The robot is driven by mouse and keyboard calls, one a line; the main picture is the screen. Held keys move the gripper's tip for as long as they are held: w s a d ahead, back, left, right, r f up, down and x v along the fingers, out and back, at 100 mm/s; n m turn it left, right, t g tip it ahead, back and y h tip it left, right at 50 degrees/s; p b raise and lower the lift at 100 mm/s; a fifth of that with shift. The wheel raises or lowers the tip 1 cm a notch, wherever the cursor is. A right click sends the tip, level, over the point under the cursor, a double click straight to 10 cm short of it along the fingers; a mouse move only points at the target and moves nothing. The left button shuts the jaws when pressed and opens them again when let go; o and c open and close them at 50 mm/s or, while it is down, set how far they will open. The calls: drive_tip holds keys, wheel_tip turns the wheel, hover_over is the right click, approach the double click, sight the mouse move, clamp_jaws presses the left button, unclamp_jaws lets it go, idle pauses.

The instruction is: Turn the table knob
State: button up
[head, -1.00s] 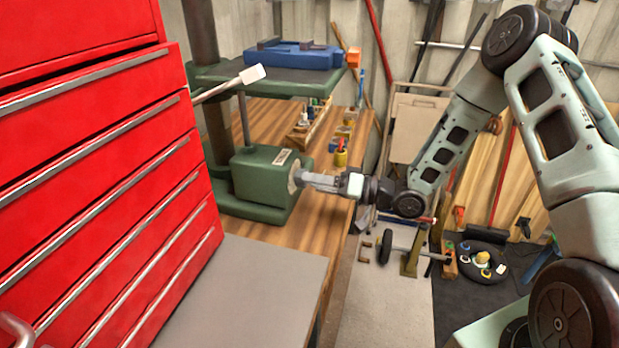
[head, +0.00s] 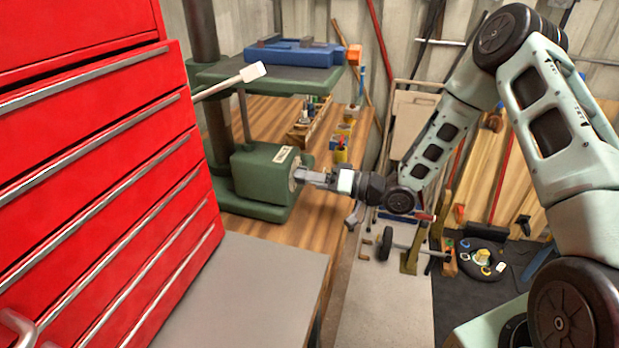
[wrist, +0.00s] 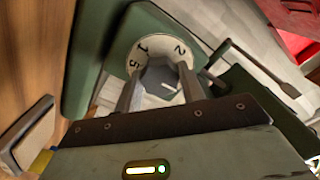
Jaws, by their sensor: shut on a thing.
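The table knob (wrist: 159,82) is a grey faceted knob on a pale numbered dial (wrist: 134,50) in the wrist view. The dial is on the front of a green machine base (head: 262,175), on the wooden workbench. In the head view the dial shows as a pale disc and my gripper hides most of the knob. My gripper (head: 303,176) reaches in from the right. In the wrist view its two fingers (wrist: 157,92) lie on either side of the knob, shut on it.
A red drawer cabinet (head: 100,190) stands close on the left. A white-ended lever (head: 252,73) sticks out above the base. A yellow cup (head: 341,154) and a small rack (head: 308,125) stand on the bench (head: 250,238) behind. Floor right of the bench is partly open.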

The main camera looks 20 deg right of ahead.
drive_tip(key=shift+f, duration=0.1)
drive_tip(key=n+b, duration=1.4)
drive_tip(key=n, duration=0.2)
drive_tip(key=shift+w+d, duration=0.1)
idle(0.4)
drive_tip(key=o, duration=1)
drive_tip(key=shift+c, duration=0.2)
